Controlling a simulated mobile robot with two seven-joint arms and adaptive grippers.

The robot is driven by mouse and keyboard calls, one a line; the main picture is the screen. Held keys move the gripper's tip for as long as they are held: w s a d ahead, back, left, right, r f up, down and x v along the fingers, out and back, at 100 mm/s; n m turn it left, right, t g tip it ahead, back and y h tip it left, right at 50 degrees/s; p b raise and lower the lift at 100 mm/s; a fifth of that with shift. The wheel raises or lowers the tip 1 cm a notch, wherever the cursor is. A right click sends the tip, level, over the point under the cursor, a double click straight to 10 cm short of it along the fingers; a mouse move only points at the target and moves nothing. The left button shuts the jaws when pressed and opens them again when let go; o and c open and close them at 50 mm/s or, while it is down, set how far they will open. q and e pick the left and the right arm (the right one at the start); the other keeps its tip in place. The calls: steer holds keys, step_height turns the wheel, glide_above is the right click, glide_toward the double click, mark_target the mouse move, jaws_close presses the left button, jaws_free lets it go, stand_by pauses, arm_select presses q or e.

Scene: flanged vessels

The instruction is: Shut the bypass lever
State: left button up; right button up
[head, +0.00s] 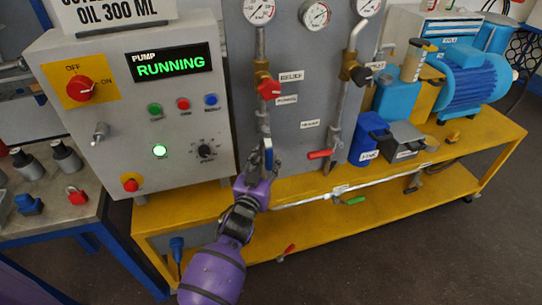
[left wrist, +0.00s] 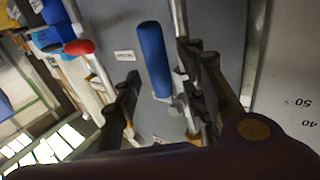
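A blue-handled lever (head: 268,155) is on the left vertical pipe of the grey panel, just beyond my left gripper (head: 258,173). In the left wrist view the blue handle (left wrist: 153,60) stands between the two spread fingers, with gaps on both sides. My left gripper (left wrist: 165,100) is open and holds nothing. A red-handled lever (head: 320,154) sticks out sideways on the right pipe; it also shows in the left wrist view (left wrist: 79,47). The small panel labels are too blurred to tell which lever is the bypass. My right gripper is out of view.
The pump control box (head: 135,110) stands close left of my gripper, its display reading RUNNING. A yellow bench (head: 480,145) carries a blue motor (head: 470,85) at right. A horizontal pipe (head: 350,186) with a green handle (head: 355,200) runs low in front. Dark floor lies clear at front right.

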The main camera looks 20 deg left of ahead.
arm_select(q)
steer(key=shift+w, duration=1.25)
jaws_close()
